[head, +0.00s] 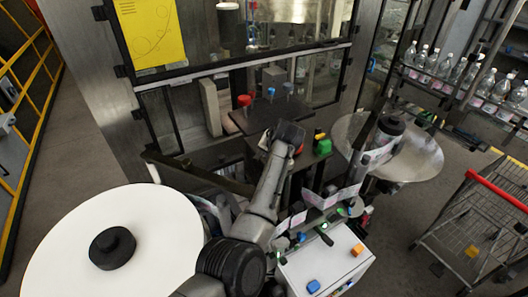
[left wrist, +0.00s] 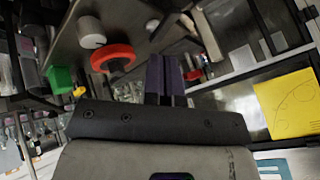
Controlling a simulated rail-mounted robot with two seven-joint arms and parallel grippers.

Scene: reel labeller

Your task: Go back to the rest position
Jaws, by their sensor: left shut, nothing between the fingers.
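My left arm reaches up the middle of the head view, and its hand (head: 289,136) is over the dark machine deck. The fingertips are hard to make out there. In the left wrist view my left gripper (left wrist: 166,72) shows two dark purple fingers together, with nothing between them. A red ring-shaped part (left wrist: 112,56) and a pale cylinder (left wrist: 91,32) lie beyond, left of the fingers. They look apart from the fingers. A green block (head: 323,146) stands just right of the hand and also shows in the left wrist view (left wrist: 60,79). My right gripper is not seen.
A large white reel disc (head: 70,225) lies at the lower left, and a clear disc (head: 425,160) at the right. A white box (head: 325,265) with coloured buttons stands in front. A cart (head: 478,225) and bottle shelves (head: 465,75) are at the right. A framed glass enclosure (head: 230,67) rises behind.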

